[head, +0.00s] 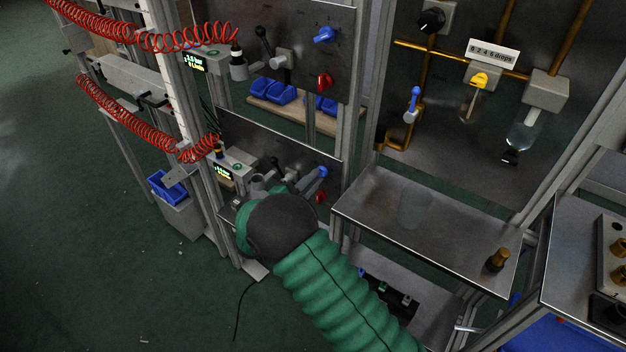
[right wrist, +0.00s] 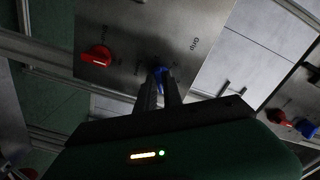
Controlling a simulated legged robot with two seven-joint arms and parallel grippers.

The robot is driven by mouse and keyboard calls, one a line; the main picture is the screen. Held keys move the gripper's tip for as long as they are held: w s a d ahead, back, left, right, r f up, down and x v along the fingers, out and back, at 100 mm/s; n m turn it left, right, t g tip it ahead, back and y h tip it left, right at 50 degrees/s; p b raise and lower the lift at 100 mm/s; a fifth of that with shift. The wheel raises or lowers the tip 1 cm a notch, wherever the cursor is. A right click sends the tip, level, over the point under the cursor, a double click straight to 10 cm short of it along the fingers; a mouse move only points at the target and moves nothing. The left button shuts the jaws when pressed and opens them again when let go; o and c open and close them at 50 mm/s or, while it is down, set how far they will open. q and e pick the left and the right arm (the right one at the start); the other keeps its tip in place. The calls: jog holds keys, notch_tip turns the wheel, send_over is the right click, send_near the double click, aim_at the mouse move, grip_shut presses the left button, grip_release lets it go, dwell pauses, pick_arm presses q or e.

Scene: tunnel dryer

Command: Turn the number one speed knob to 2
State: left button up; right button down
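My right gripper (right wrist: 160,90) has its two dark fingers close together, one on each side of a blue knob (right wrist: 160,74), and appears shut on it. The knob's number markings are too small or hidden to read. A red knob (right wrist: 97,57) is on the same panel, beside the blue one. My left gripper is in neither view.
An upper panel (head: 300,15) carries another blue knob (head: 325,35) and a red knob (head: 323,81). Red coiled hoses (head: 150,41) hang at the left. A metal shelf (head: 455,235) with a brown bottle (head: 497,260) stands at the right. Frame posts flank the panels.

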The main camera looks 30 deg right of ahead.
dwell(0.4)
jog(key=n+p, duration=0.3)
jog(key=n, duration=0.4)
jog(key=n+p, duration=0.4)
jog(key=n, duration=0.4)
jog(key=n+p, duration=0.4)
jog(key=n, duration=0.4)
jog(key=shift+d+r, duration=0.1)
jog(key=shift+r, duration=0.15)
dwell(0.5)
